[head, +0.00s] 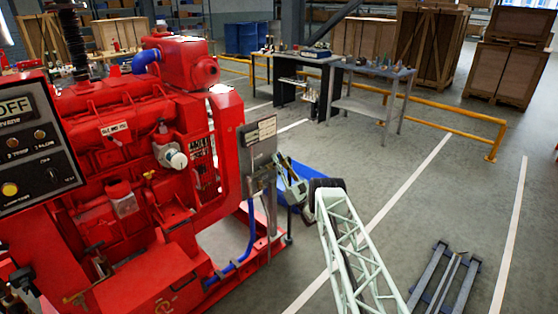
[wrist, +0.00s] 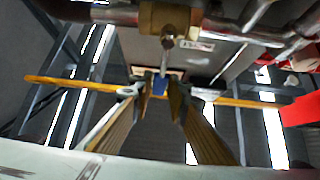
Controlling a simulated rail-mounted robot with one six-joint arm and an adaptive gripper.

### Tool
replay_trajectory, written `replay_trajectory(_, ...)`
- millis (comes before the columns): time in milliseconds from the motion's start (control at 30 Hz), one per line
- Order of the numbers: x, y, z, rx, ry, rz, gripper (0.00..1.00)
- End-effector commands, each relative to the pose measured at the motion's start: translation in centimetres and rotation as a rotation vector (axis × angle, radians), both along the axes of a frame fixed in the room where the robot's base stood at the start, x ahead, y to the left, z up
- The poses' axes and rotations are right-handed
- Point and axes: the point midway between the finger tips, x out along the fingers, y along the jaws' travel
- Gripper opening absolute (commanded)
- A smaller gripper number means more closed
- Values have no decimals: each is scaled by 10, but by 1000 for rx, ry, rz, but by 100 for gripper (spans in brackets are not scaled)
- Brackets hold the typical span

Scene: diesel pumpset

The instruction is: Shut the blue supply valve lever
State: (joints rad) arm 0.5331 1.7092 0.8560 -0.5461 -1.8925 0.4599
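The brass valve body (wrist: 165,18) sits on a pipe at the top of the wrist view. A short metal stem (wrist: 167,44) points from it toward my gripper. A small blue piece (wrist: 160,86), which looks like the lever's sleeve, shows between the fingertips of my gripper (wrist: 161,92). The two long ochre-lined fingers stand apart, one on each side of it; I cannot tell whether either touches it. In the head view my gripper (head: 291,187) is beside the grey panel (head: 260,143) at the red engine's right end. The valve and lever cannot be made out there.
The red engine (head: 135,130) fills the left of the head view. A blue hose (head: 236,265) runs low along its frame. A workbench (head: 372,100), a yellow rail (head: 450,125) and crates (head: 508,70) stand behind. The floor at right is mostly clear, with a grey stand (head: 445,275).

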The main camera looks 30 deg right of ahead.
Motion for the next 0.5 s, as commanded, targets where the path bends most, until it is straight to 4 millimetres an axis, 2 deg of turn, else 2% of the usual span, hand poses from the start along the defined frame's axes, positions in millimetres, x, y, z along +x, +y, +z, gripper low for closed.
replay_trajectory(100,0,0,0,0,0,0,25)
replay_trajectory(500,-2,-1,-2,0,1,-1,25)
